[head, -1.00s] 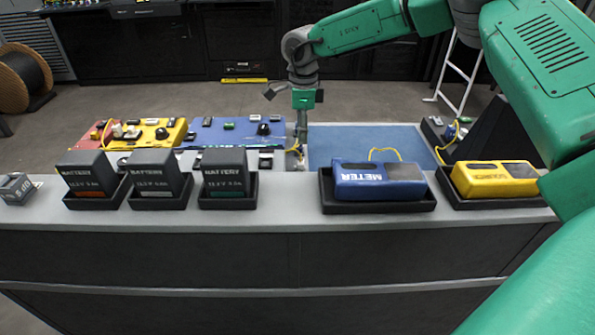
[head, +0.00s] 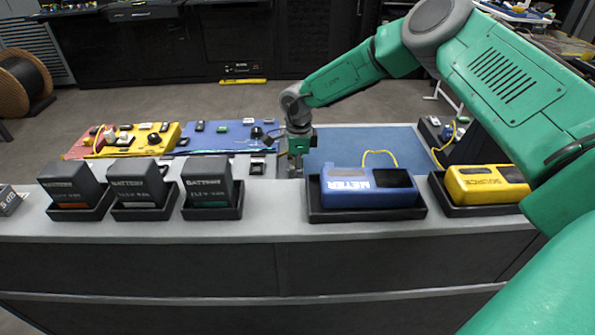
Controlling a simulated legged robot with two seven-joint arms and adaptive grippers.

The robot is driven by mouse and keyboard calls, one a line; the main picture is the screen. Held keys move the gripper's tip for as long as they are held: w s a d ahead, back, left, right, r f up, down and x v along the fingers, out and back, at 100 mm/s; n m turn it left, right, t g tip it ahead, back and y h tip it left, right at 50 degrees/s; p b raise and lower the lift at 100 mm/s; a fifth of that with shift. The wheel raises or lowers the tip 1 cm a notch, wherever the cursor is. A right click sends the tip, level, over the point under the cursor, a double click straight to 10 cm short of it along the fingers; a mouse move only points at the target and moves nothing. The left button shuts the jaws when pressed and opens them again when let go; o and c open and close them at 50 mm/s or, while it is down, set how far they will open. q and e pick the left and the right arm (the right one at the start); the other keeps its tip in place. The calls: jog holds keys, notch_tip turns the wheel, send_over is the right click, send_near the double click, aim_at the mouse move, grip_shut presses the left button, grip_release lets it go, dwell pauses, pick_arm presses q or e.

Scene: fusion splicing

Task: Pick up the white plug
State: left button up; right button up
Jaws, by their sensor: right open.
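My right gripper (head: 291,170) is low over the grey bench top, at the near right end of the blue panel (head: 210,145) and left of the blue mat (head: 340,145). It is open, pointing down, and I see nothing held in it. A small white piece (head: 110,136), which may be the white plug, stands on the yellow panel (head: 150,149) at the left beside a yellow cable, well away from the gripper. What lies directly behind and under the gripper is hidden. My left gripper is not in view.
Three batteries (head: 138,183) stand in black trays along the near bench edge. A blue meter (head: 345,187) and a yellow source box (head: 485,184) lie in black trays to the right. A cable reel (head: 22,80) stands on the floor at the far left.

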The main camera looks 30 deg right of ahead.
aim_at(293, 165)
jog(key=shift+s+a+r, duration=0.1)
jog(key=shift+a, duration=0.15)
jog(key=c, duration=0.5)
jog(key=shift+a+r, duration=0.3)
jog(key=shift+a, duration=0.6)
jog(key=c, duration=0.5)
jog(key=shift+a, duration=0.25)
jog(key=shift+d+f, duration=0.15)
jog(key=shift+d, duration=0.65)
jog(key=shift+r, duration=0.5)
grip_shut()
jog(key=r, duration=0.8)
jog(key=shift+a, duration=0.2)
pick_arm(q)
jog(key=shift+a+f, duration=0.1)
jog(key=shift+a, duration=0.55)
pick_arm(e)
jog(key=shift+d+r, duration=0.1)
jog(key=shift+r, duration=0.4)
